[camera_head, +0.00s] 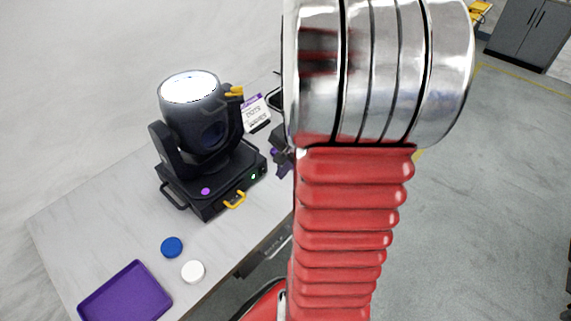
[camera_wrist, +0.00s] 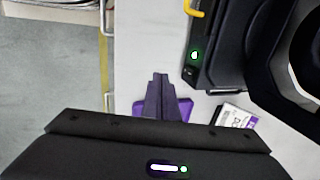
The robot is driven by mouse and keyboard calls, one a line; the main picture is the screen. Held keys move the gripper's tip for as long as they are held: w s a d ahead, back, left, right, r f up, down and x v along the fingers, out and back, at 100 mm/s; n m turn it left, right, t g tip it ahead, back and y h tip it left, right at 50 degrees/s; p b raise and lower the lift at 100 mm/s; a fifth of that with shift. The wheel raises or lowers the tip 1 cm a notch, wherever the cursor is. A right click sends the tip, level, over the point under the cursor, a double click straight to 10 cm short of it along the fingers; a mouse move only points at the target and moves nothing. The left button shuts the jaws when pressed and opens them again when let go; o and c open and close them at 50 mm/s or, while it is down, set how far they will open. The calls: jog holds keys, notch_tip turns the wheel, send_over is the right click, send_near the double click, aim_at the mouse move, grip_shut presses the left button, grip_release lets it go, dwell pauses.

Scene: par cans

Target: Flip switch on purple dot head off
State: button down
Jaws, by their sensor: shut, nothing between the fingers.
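The purple dot head is a black moving-head light (camera_head: 200,130) standing on the table, with a purple dot (camera_head: 205,191) on its base and its lens glowing white. A green light (camera_head: 253,177) glows on the side of its base. In the wrist view the green light (camera_wrist: 194,55) is lit, with a small dark switch (camera_wrist: 189,71) beside it; its position is too small to tell. My gripper (camera_wrist: 160,78) is shut and empty, its fingers beside the base and apart from the switch. In the head view my gripper (camera_head: 284,158) is partly hidden behind my arm, right of the light.
A purple tray (camera_head: 125,295), a blue disc (camera_head: 171,247) and a white disc (camera_head: 193,271) lie on the table (camera_head: 110,225) in front. A labelled white and purple box (camera_head: 255,113) is behind the light. Yellow handles (camera_head: 235,199) jut from the light. Open floor lies right.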

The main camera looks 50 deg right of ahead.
aim_at(263, 171)
jog(key=x, duration=0.4)
jog(key=shift+f, duration=0.1)
jog(key=w, duration=0.3)
jog(key=shift+f, duration=0.4)
jog(key=shift+w, duration=0.65)
jog(key=shift+w+f, duration=0.25)
